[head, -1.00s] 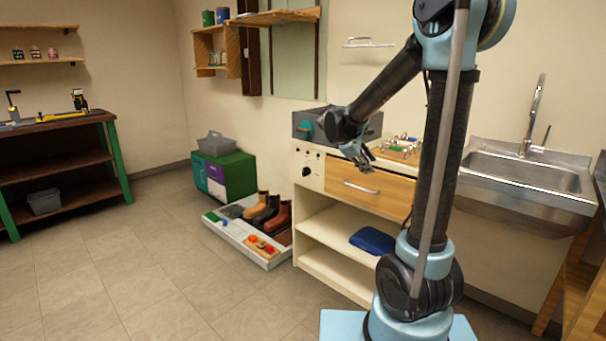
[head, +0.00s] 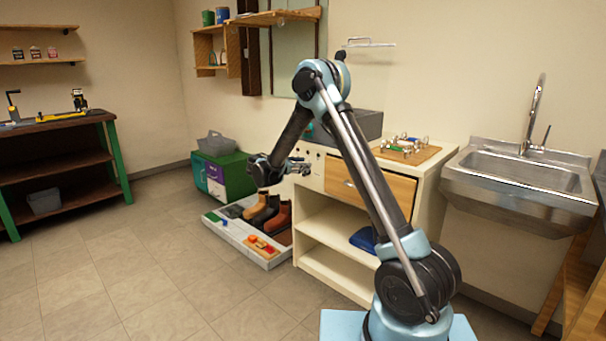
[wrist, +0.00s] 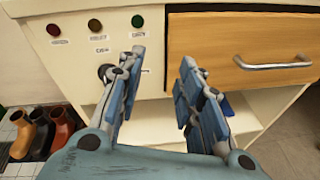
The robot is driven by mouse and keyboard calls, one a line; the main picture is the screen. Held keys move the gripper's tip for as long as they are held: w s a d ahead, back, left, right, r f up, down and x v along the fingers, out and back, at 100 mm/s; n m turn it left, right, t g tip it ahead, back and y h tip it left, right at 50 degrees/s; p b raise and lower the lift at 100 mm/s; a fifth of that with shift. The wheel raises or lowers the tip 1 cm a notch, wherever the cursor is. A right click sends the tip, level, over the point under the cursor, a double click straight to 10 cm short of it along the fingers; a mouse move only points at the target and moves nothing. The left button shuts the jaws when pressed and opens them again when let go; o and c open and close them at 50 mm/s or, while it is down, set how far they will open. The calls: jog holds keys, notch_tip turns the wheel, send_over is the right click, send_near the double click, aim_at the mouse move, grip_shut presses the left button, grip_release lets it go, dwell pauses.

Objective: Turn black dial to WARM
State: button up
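The black dial (wrist: 104,71) is on the cream front panel (wrist: 75,52), in the wrist view just left of my gripper's left finger, which partly covers it. Small labels surround the dial; I cannot read its setting for sure. My gripper (wrist: 163,58) is open and empty, its fingers pointing at the panel to the right of the dial. I cannot tell whether the left finger touches the dial. In the head view my gripper (head: 302,167) is in front of the panel's lower part and hides the dial.
Red, amber and green buttons (wrist: 136,21) sit above the dial. A wooden drawer (wrist: 230,40) with a metal handle (wrist: 272,63) is to the right. Below left, boots (head: 278,216) stand in a white tray (head: 237,238). Floor to the left is clear.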

jog(key=a+f+n+t, duration=0.35)
jog(key=a+f, duration=0.45)
jog(key=a, duration=0.4)
jog(key=x, duration=1.7)
jog(key=shift+d+r, duration=0.25)
jog(key=shift+d, duration=0.25)
jog(key=shift+n, duration=0.25)
jog(key=shift+c, duration=0.3)
jog(key=shift+s+d, duration=0.1)
grip_shut()
